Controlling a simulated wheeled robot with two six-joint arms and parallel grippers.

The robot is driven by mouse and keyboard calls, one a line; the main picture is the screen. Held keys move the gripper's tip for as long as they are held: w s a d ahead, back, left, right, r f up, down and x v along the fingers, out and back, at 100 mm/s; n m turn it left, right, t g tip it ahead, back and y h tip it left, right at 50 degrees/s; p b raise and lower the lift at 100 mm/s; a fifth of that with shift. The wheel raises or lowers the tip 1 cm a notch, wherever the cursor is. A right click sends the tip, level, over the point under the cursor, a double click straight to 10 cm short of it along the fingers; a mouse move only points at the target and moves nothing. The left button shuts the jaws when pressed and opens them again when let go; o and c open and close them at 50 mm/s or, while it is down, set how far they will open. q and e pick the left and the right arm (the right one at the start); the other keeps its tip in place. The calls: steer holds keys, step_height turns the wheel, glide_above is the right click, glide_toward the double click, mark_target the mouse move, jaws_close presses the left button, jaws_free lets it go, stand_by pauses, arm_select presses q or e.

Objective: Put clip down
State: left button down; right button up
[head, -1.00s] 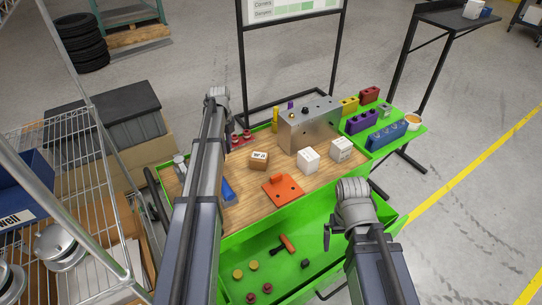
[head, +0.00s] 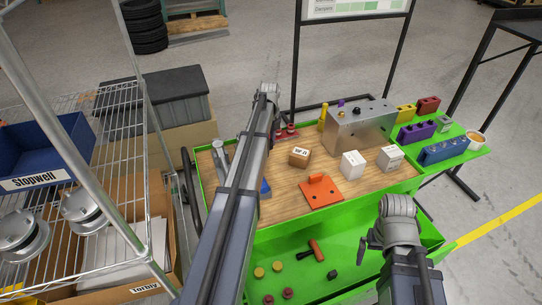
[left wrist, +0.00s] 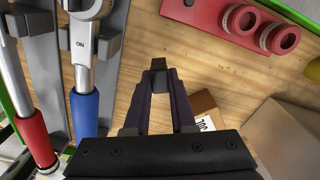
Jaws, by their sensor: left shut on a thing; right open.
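My left gripper (left wrist: 158,82) is shut, its two dark fingers meeting on a small black piece, the clip (left wrist: 158,65), in the left wrist view. The clip is over the bare wooden bench top (left wrist: 125,90). I cannot tell whether it touches the wood. In the head view my left arm hides the left gripper and the clip. My right gripper (head: 368,241) is open and empty, in front of the bench over the green lower tray (head: 300,245).
A red rack with rings (left wrist: 245,22) and wrenches with a blue handle (left wrist: 85,115) and red handle (left wrist: 35,135) flank the left gripper. A metal block (head: 360,128), an orange plate (head: 322,194) and white boxes (head: 353,165) stand on the bench. A wire shelf (head: 110,130) is at left.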

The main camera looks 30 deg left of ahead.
mark_target(270, 156)
arm_select(q)
step_height(270, 156, down, 4)
steer(key=b, duration=0.3)
steer(key=shift+b, duration=0.4)
steer(key=shift+r, duration=0.1)
steer(key=c, duration=0.8)
jaws_free()
steer(key=shift+o, duration=0.2)
